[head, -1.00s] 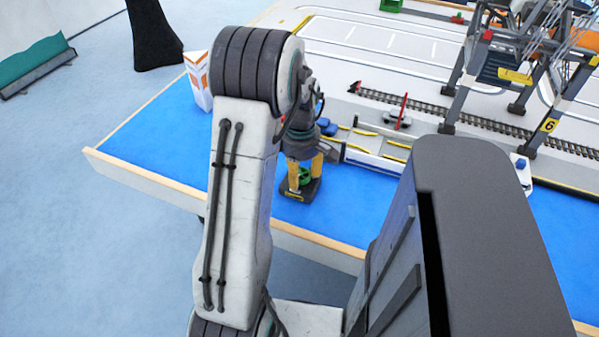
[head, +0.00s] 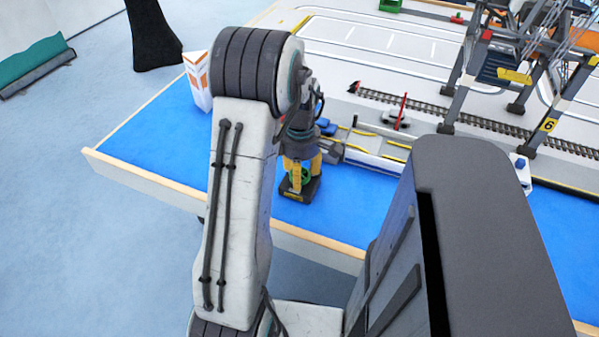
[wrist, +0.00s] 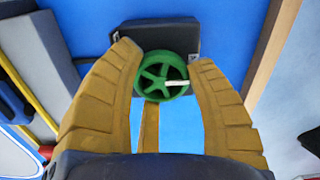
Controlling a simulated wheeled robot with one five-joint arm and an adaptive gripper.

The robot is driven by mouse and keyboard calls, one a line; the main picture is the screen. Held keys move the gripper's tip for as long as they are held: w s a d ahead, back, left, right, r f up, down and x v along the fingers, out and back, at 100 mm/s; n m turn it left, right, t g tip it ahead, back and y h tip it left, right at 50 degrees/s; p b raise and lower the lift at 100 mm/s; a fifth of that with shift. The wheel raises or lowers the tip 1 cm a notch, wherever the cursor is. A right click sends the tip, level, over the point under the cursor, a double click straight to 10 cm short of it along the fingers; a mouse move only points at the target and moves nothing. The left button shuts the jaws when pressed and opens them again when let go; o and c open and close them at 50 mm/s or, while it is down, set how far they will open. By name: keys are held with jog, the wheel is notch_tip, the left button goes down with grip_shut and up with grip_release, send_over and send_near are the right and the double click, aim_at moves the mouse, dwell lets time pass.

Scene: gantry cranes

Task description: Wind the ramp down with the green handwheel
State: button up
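The green handwheel (wrist: 163,75) has spokes and a pale knob, and sits against a dark housing (wrist: 155,37) in the wrist view. In the head view the handwheel (head: 304,176) shows low by the dark base (head: 298,190), partly behind a yellow finger.
The blue table top (head: 150,130) has a raised wooden edge (head: 140,172). An orange-and-white carton (head: 197,80) stands at the left. Rails (head: 450,118) and gantry crane legs (head: 540,125) stand at the right. Blue surface left of the handwheel is clear.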

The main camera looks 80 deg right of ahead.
aim_at(302, 174)
jog(key=shift+o, duration=1.4)
jog(key=shift+s+a, duration=0.2)
jog(key=shift+s, duration=0.1)
jog(key=shift+o, duration=0.9)
jog(key=shift+w+d, duration=0.1)
jog(key=shift+r, duration=0.15)
notch_tip(302, 174, up, 12)
